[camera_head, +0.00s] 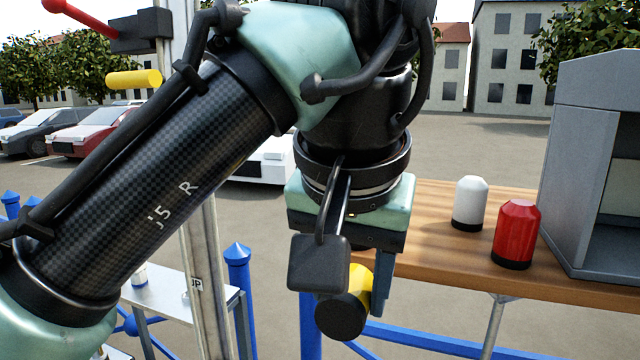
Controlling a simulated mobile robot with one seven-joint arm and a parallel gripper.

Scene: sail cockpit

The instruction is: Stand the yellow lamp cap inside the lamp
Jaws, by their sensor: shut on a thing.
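The yellow lamp cap (358,287) is yellow with a black end and hangs below my gripper (347,285). My gripper is shut on it, and the cap lies tilted, its black end toward the camera. One finger shows at the cap's right; the other is mostly hidden. The cap is in the air, left of the wooden bench's front edge. A grey open-fronted housing (582,150), which looks like the lamp, stands on the bench at the far right. Its right part is cut off by the picture edge, and little of its inside shows.
A white cap (470,203) and a red cap (516,232) stand upright on the wooden bench (440,235), left of the housing. Blue rails (420,338) run below it. A metal post (203,260) and a small light table (180,297) are at left. Bare bench lies behind my gripper.

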